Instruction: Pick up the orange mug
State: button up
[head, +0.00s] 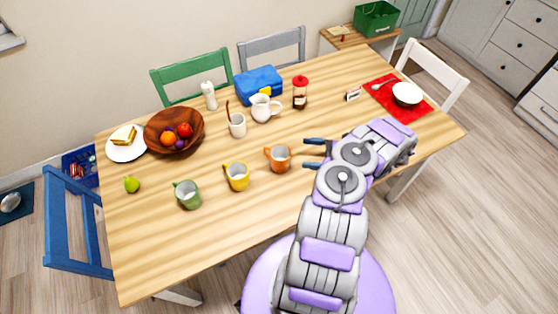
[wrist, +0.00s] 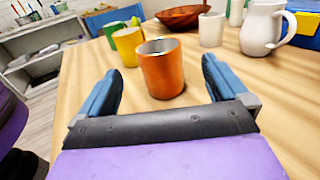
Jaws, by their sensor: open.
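The orange mug (head: 279,160) stands upright on the wooden table, with its handle toward the left in the head view. My gripper (head: 308,153) is just to the right of the mug, at about table-top level, with its fingers pointing at it. In the wrist view the orange mug (wrist: 162,68) is ahead of and between the two open blue fingers of my gripper (wrist: 163,85). The fingers look apart from the mug, with nothing held. The mug's handle is not visible in the wrist view.
A yellow mug (head: 237,176) and a green mug (head: 188,194) stand left of the orange mug. A white cup (head: 237,125), a white pitcher (head: 263,108) and a jar with a red lid (head: 300,92) stand behind. The front of the table (head: 215,235) is clear.

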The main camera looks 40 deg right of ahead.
send_near(271, 152)
jog(key=shift+w+a+r+b, duration=0.15)
jog(key=shift+w+b, duration=0.1)
jog(key=shift+w, duration=0.15)
jog(key=shift+w+a+b, duration=0.15)
jog(key=shift+w+b, duration=0.05)
jog(key=shift+w, duration=0.2)
jog(key=w+a, duration=0.1)
jog(key=a, duration=0.1)
jog(key=w+a+f+b, duration=0.1)
jog(key=shift+w+a, duration=0.35)
jog(key=shift+a, duration=0.05)
jog(key=shift+w+a+r+b, duration=0.15)
jog(key=shift+w+a+b, duration=0.15)
jog(key=shift+w, duration=0.1)
jog(key=shift+c, duration=0.5)
jog(key=c, duration=1)
jog(key=shift+o, duration=0.2)
jog(key=shift+r, duration=0.1)
